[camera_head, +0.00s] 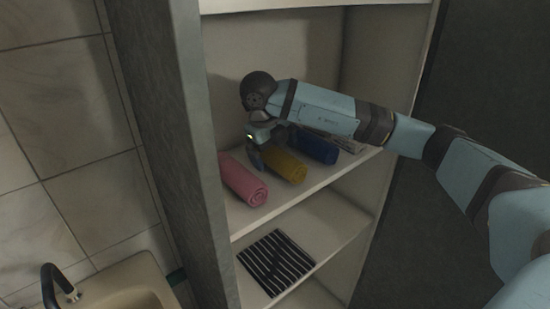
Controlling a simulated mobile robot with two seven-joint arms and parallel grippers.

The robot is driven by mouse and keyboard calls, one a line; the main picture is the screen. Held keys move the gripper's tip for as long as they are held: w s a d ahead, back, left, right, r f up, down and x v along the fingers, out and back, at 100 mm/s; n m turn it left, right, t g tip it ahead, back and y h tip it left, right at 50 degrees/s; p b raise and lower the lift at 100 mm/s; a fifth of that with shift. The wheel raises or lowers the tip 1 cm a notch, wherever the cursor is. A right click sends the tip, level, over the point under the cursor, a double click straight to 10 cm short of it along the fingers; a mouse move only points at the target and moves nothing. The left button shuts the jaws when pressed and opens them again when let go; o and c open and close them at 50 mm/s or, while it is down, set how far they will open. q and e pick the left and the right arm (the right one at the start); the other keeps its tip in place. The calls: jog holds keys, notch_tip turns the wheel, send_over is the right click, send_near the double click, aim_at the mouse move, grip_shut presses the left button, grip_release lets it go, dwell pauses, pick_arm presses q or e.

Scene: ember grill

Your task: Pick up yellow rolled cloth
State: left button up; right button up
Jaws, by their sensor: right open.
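The yellow rolled cloth (287,166) lies on the upper shelf, between a pink rolled cloth (243,181) on its left and a blue rolled cloth (314,147) on its right. My right gripper (256,158) reaches into the cabinet from the right and points down at the left side of the yellow roll. It is open. A dark finger shows between the pink and yellow rolls; the other finger is mostly hidden. The wrist covers the far end of the yellow roll. I cannot tell whether the gripper touches it. My left gripper is not in view.
A light patterned cloth (345,142) lies right of the blue roll, partly behind my arm. A black-and-white striped cloth (275,263) lies on the shelf below. The cabinet's grey side wall (172,130) stands at left, beside a sink (128,287) with a black faucet (52,287).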

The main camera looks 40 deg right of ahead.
jog(key=shift+x, duration=1.2)
jog(key=c, duration=1)
jog(key=shift+r, duration=0.1)
jog(key=shift+c, duration=0.2)
